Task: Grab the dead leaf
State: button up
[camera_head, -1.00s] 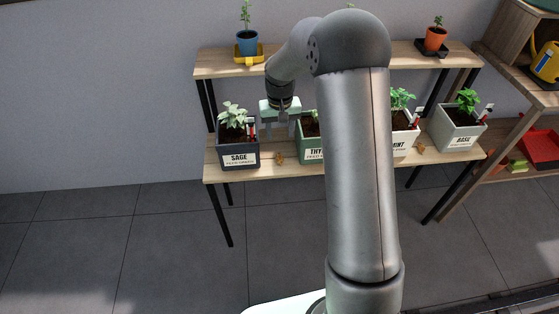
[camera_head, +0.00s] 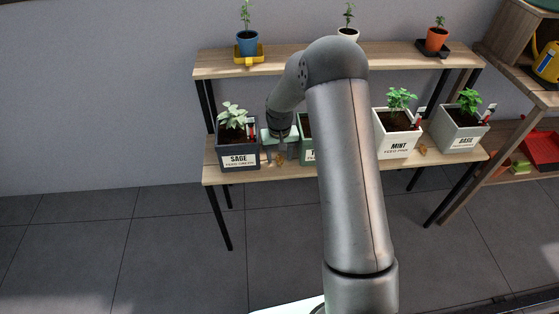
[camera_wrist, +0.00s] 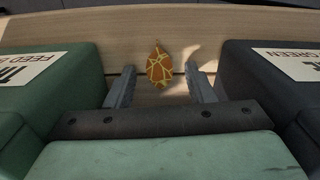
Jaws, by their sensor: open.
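A dead leaf (camera_wrist: 159,66), orange-brown with yellow veins, lies on the wooden shelf between two planters in the wrist view. In the head view a small brown leaf (camera_head: 280,157) shows at my gripper. My gripper (camera_wrist: 160,85) is open, with one finger on each side of the near end of the leaf in the picture and nothing held. In the head view my gripper (camera_head: 280,150) is low between the sage planter and the green planter. Whether the fingers touch the shelf cannot be told.
The dark sage planter (camera_head: 239,161) and the green planter (camera_head: 307,150) stand close on either side of my gripper. The mint planter (camera_head: 395,147) and another pale planter (camera_head: 458,141) stand right. A second brown leaf (camera_head: 422,149) lies between those two. An upper shelf (camera_head: 295,60) holds small pots.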

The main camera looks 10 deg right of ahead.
grip_shut()
jog(key=shift+r, duration=0.1)
